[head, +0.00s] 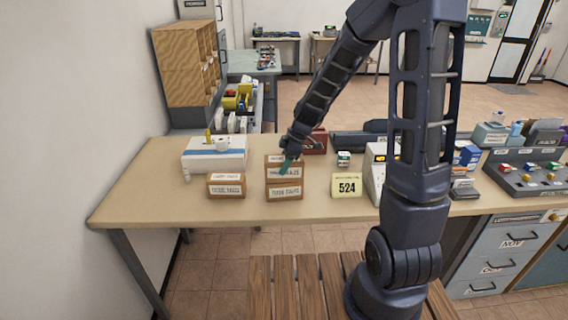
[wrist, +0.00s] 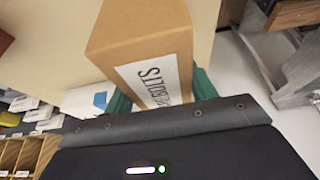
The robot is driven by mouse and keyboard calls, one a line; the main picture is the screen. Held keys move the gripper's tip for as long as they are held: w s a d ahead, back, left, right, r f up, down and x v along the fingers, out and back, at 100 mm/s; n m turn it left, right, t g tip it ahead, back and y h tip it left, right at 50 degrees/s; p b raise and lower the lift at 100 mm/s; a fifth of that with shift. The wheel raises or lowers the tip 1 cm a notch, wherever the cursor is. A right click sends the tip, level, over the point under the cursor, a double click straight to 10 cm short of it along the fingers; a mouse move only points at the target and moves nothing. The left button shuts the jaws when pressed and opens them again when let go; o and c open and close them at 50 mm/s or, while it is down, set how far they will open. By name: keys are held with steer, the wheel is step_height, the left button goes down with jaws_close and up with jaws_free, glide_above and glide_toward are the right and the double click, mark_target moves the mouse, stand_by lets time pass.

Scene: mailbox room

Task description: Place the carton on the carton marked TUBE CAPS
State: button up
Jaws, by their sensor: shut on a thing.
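The carton marked TUBE CAPS (head: 284,192) stands on the table in the head view, its label facing me. A second brown carton (head: 270,173), with a white label, is directly above it in the picture. I cannot tell whether the two touch. My gripper (head: 286,164) comes down from above and is shut on this upper carton. The TUBE CAPS carton cannot be made out in the wrist view.
Another labelled carton (head: 226,186) stands to the left, close to the stack. A white box with a blue stripe (head: 214,155) is behind it. A yellow 524 sign (head: 346,185) stands to the right. A dark red box (head: 315,141) is behind. The table's left front (head: 150,205) is clear.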

steer(key=shift+f, duration=0.15)
steer(key=o, duration=1.3)
steer(key=shift+o, duration=0.2)
steer(key=v, duration=1.2)
steer(key=shift+r, duration=0.25)
steer(key=s+d+r+m+t+h, duration=0.2)
steer(key=s+d+r+m, duration=0.3)
steer(key=s+d+m, duration=0.4)
steer(key=s+d+r+m+t+h, duration=0.2)
steer(key=s+d+r+m, duration=0.3)
steer(key=s+d+m, duration=0.4)
steer(key=shift+s+d+r+t+h, duration=0.2)
steer(key=shift+s+d+t+h, duration=0.1)
steer(key=shift+s+d, duration=0.45)
steer(key=shift+a, duration=0.1)
